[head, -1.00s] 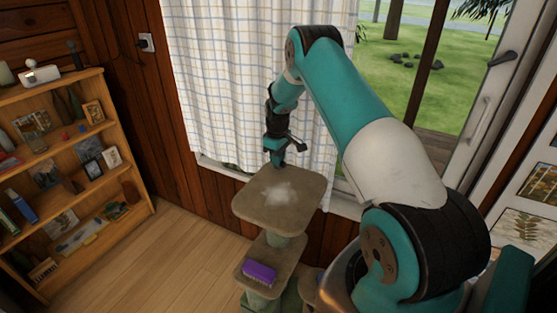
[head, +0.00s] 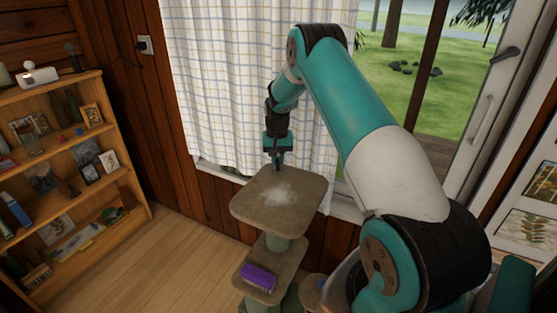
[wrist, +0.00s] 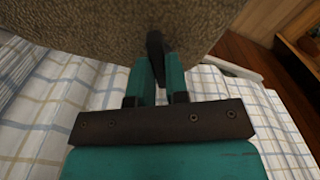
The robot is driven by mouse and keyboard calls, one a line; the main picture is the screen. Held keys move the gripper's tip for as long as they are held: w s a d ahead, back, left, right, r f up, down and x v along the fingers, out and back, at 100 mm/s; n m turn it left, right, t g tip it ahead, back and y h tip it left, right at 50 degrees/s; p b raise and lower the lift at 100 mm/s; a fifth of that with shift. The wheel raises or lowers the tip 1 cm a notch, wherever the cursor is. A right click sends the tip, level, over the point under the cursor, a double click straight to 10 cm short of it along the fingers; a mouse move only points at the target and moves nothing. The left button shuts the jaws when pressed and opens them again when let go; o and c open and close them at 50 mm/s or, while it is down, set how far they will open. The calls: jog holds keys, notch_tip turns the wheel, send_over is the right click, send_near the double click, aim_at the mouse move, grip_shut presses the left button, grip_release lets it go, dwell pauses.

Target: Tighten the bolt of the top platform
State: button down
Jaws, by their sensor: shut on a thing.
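The top platform (head: 300,205) of the cat tree is a beige carpeted board with a pale fuzzy patch on it. In the wrist view its rough carpet surface (wrist: 110,25) fills the top. My gripper (head: 277,167) points down at the platform's back edge. In the wrist view, my gripper (wrist: 158,72) is shut on a dark, slim piece (wrist: 155,45) that stands against the carpet. I cannot tell whether this piece is a tool or the bolt itself. No bolt can be made out clearly in the head view.
A lower platform (head: 285,262) carries a purple brush (head: 258,277). A checked curtain (head: 215,90) hangs close behind my gripper, in front of the window. A wooden bookshelf (head: 110,170) stands at the left. The floor (head: 175,265) between shelf and cat tree is clear.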

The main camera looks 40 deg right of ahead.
jog(key=m+b, duration=0.1)
jog(key=m, duration=0.6)
jog(key=shift+w+a+r, duration=0.1)
jog(key=shift+w, duration=0.05)
jog(key=m, duration=0.7)
jog(key=shift+w+a+r, duration=0.1)
jog(key=m, duration=0.6)
jog(key=shift+m+b, duration=0.35)
jog(key=shift+m, duration=0.05)
jog(key=m, duration=0.5)
jog(key=shift+m, duration=0.3)
jog(key=c, duration=1.3)
grip_release()
jog(key=shift+o, duration=0.9)
